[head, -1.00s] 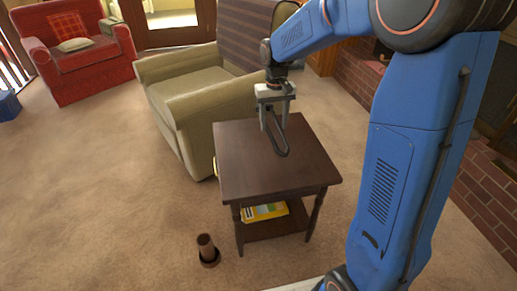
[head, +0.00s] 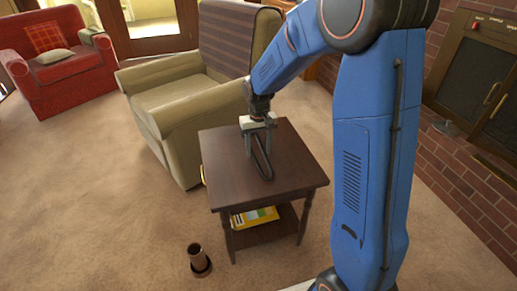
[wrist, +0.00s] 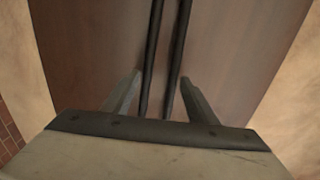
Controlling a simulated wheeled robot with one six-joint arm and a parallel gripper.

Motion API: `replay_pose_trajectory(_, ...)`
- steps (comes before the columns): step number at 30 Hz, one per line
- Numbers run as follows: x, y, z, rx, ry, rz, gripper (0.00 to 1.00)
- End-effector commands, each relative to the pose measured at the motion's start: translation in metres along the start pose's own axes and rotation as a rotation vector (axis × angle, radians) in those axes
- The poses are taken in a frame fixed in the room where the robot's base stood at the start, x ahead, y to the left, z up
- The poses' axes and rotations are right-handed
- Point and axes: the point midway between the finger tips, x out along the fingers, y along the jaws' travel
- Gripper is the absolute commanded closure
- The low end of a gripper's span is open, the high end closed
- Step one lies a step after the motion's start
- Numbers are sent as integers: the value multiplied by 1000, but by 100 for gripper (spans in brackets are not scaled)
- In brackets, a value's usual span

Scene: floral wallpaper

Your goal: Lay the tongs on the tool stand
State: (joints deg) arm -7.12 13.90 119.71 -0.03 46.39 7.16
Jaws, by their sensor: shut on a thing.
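My gripper (head: 259,148) is shut on the dark, thin tongs (head: 263,168), which hang down from it. A small dark wooden table (head: 230,180), likely the tool stand, is directly below. The tongs are over the middle of its bare top; I cannot tell whether their lower end touches it. In the wrist view the tongs (wrist: 150,60) show as two dark, nearly parallel bars between my fingers (wrist: 160,90), against the brown table top (wrist: 95,50). Their grasped end is partly hidden by my gripper.
A beige armchair (head: 165,100) stands close behind the table at the left. A yellow book or box (head: 255,216) lies on the lower shelf. A brown cylinder on a dark base (head: 198,258) stands on the carpet. A brick hearth (head: 445,165) is at the right.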

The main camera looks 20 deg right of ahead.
Motion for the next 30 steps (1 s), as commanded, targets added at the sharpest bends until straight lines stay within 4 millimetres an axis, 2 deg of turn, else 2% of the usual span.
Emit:
replay_pose_trajectory(7,2,0,0,0,0,0,82)
replay_pose_trajectory(8,2,0,0,0,-1,0,45)
replay_pose_trajectory(10,2,0,0,0,0,0,28)
replay_pose_trajectory(22,-4,0,0,0,2,0,28)
replay_pose_trajectory(26,-20,0,-1,0,4,0,28)
replay_pose_trajectory(30,-46,0,-1,0,4,-1,28)
